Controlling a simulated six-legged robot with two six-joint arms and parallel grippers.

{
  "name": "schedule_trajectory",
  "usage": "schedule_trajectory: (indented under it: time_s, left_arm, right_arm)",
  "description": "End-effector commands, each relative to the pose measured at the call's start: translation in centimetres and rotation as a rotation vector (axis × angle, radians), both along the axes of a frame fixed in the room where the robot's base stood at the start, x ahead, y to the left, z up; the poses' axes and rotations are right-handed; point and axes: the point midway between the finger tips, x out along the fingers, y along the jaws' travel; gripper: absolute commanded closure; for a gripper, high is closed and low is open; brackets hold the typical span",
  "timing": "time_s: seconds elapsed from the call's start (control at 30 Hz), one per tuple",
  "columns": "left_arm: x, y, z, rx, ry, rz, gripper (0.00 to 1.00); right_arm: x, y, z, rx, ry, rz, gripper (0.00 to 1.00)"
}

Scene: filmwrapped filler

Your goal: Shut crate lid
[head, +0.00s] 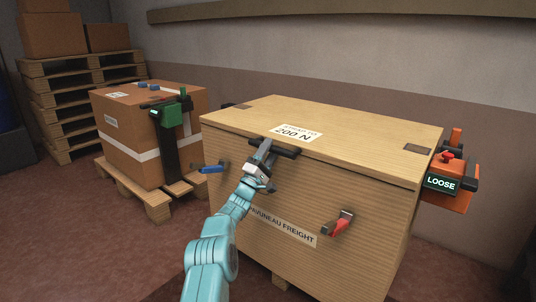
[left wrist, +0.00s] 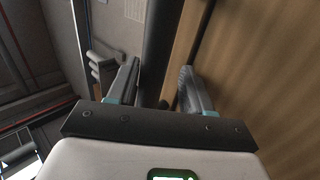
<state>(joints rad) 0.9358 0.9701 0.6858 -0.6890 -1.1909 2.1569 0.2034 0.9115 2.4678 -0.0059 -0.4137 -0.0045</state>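The wooden crate (head: 290,225) stands in the middle of the head view, with a label reading "FREIGHT" on its front. Its lid (head: 365,135) lies flat across the top, with a seam below its front edge; I cannot tell whether a small gap remains. A black bar handle (head: 285,151) sits at the lid's front edge. My left gripper (head: 263,158) is at this handle. In the left wrist view its fingers (left wrist: 158,85) are apart, with a dark bar (left wrist: 158,40) between them and a slight gap on the right side. My right gripper is not in view.
A strapped brown box (head: 125,135) stands on a pallet at left, stacked pallets (head: 75,100) behind.

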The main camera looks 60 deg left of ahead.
Motion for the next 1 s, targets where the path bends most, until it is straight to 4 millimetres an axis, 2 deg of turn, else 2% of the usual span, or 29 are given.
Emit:
schedule_trajectory:
  time_s: [0.27,0.7,0.8,1.0]
  left_arm:
    - [-1.8,-0.3,-1.2,-0.003,0.001,0.002,0.50]
    - [-9.5,-2.9,-8.1,-0.004,0.003,0.002,0.50]
    - [-10.7,-3.3,-9.3,-0.004,0.003,0.002,0.50]
    - [-11.8,-3.7,-10.4,0.000,0.001,0.000,0.50]
  right_arm:
    - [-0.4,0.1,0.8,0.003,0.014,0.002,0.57]
    - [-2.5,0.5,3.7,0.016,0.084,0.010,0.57]
    - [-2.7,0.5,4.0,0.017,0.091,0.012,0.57]
    - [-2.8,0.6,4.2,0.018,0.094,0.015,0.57]
